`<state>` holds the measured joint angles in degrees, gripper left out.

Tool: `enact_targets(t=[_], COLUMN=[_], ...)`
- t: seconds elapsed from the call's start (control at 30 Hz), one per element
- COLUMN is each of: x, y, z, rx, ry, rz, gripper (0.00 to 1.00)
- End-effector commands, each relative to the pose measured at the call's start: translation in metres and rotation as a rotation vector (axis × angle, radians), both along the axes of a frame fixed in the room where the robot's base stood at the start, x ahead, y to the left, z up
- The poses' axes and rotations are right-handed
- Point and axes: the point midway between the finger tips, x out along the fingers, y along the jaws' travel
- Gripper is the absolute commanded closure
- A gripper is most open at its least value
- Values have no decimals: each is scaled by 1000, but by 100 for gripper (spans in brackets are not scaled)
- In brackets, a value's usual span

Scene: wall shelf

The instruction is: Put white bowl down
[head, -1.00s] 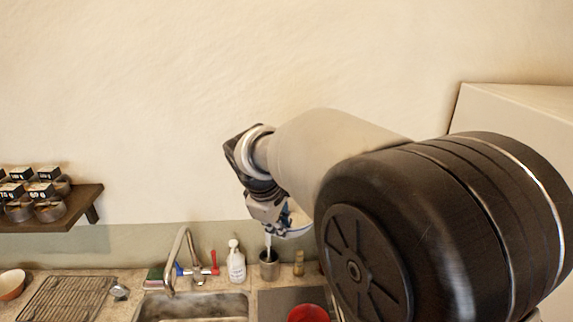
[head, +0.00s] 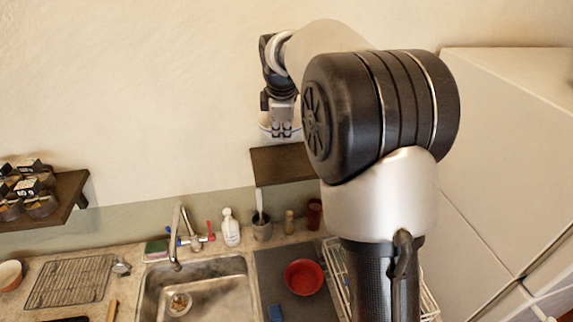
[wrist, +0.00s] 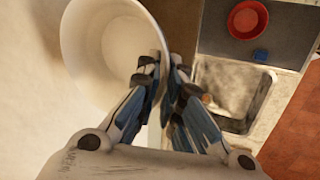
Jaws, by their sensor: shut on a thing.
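The white bowl (wrist: 108,45) hangs in my gripper (wrist: 168,68), which is shut on the bowl's right-hand rim in the wrist view. In the head view, my gripper (head: 282,130) is high in front of the wall, with part of the bowl (head: 264,126) showing at its fingers. A dark wall shelf (head: 282,164) is just below the bowl in the head view, partly hidden by my arm. Its visible top looks bare. The bowl appears apart from the shelf, but the exact gap cannot be told.
Below are a sink (head: 200,290), a red bowl (head: 304,277) on a dark mat, a soap bottle (head: 230,228) and a metal cup (head: 262,228). A left shelf (head: 70,190) holds several jars. A white cabinet (head: 500,150) stands at the right.

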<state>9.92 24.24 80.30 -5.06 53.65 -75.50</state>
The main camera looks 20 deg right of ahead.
Motion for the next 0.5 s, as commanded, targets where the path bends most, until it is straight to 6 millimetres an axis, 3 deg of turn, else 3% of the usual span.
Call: enact_targets(t=[0.1,0.2,0.5], x=[-1,0,0], y=[0,0,1], z=[-33,-54,-85], rx=[0,0,0], ry=[3,1,0], rz=[1,1,0], gripper=[100,100,100])
